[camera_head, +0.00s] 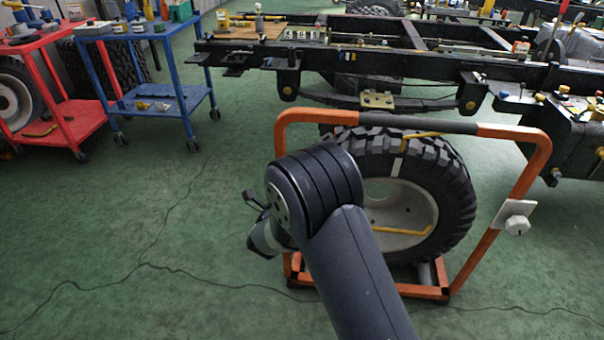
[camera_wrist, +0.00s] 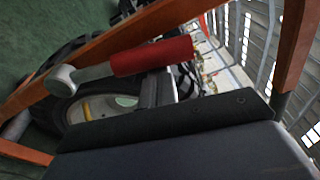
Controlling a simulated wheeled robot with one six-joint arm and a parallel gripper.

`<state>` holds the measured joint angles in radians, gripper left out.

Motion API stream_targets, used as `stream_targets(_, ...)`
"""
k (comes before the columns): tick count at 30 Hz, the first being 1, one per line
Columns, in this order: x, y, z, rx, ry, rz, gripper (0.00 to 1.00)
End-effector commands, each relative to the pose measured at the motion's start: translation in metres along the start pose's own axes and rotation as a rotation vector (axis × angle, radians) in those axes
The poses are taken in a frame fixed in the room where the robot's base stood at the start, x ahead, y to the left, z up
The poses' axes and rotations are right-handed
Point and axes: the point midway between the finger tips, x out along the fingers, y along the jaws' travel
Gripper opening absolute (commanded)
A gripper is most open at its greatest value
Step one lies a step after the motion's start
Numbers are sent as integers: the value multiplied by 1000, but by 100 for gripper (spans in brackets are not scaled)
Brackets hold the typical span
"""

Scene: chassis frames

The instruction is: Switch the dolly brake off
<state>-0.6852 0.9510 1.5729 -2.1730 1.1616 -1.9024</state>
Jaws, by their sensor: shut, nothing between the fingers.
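The dolly (camera_head: 537,165) is an orange tube frame around a big black tyre (camera_head: 455,190) with a pale rim. In the wrist view, a lever with a red grip (camera_wrist: 152,56) and a grey arm ending in a round pivot (camera_wrist: 62,80) lies across the orange frame (camera_wrist: 130,32). I take it for the brake lever; I cannot make it out in the head view. My gripper (camera_wrist: 158,78) is shut and empty, its dark fingers just below the red grip in the wrist picture. I cannot tell whether they touch it. In the head view my arm hides part of the dolly's left side.
A white plate with a knob (camera_head: 516,217) sits on the dolly's right post. A black truck chassis (camera_head: 400,62) stands behind. A blue cart (camera_head: 150,37) and a red cart (camera_head: 30,42) stand at the left. Green floor is open between, with a thin dark cable or crack.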

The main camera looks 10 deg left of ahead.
Motion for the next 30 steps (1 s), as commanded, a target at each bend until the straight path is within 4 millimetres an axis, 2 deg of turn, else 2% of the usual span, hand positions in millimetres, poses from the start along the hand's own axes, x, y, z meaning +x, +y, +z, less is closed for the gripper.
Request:
stream_targets(5, -2, -4, 14, -99, -2, -14, 0)
stream_targets(12, -3, -3, 22, -92, -1, -13, 0)
stream_targets(30, -4, -2, 26, -90, -4, -14, 0)
